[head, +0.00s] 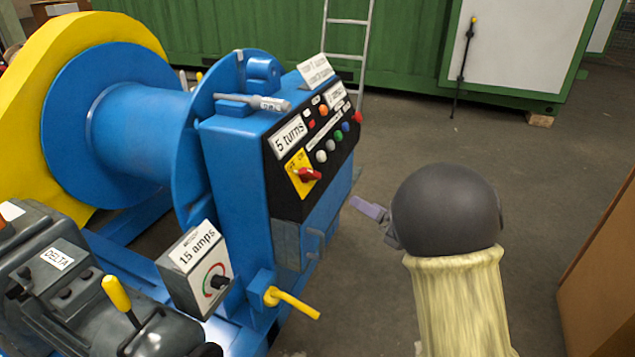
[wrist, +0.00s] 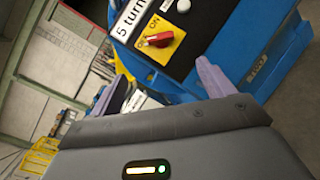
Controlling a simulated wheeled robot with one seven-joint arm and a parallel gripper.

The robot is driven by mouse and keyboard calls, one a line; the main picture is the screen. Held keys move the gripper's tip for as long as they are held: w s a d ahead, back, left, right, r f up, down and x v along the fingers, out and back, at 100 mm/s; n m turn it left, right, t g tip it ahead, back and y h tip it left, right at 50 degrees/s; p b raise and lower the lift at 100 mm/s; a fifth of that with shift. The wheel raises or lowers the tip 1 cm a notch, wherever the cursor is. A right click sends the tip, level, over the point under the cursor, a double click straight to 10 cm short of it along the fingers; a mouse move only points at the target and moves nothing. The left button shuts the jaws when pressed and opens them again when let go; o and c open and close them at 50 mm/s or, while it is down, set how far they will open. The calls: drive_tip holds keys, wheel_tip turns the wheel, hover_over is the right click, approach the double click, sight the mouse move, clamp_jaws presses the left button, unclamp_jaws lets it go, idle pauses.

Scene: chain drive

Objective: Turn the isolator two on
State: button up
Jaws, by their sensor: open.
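A red rotary switch (head: 308,174) sits on a yellow plate (head: 297,165) at the lower left of the black control panel on the blue cabinet. In the wrist view the red switch (wrist: 157,40) and its yellow plate (wrist: 148,52) with ON lettering lie ahead, beyond my fingers. My gripper (head: 368,208) is right of the cabinet, apart from it. Its two purple fingers (wrist: 160,88) are spread with nothing held between them.
A "5 turns" sign (head: 290,137) and several coloured buttons are on the panel. A "15 amps" dial box (head: 197,270) and a yellow lever (head: 292,302) sit lower. A brown box (head: 605,270) stands at right. Floor between is clear.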

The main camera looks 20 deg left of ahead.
sight(315, 174)
drive_tip(key=b+x, duration=0.3)
drive_tip(key=x, duration=1.3)
drive_tip(key=shift+w+a+b, duration=0.2)
drive_tip(key=shift+b, duration=0.15)
drive_tip(key=shift+w+a+r, duration=0.1)
drive_tip(key=shift+w+a, duration=0.15)
drive_tip(key=shift+a, duration=0.15)
drive_tip(key=c, duration=1)
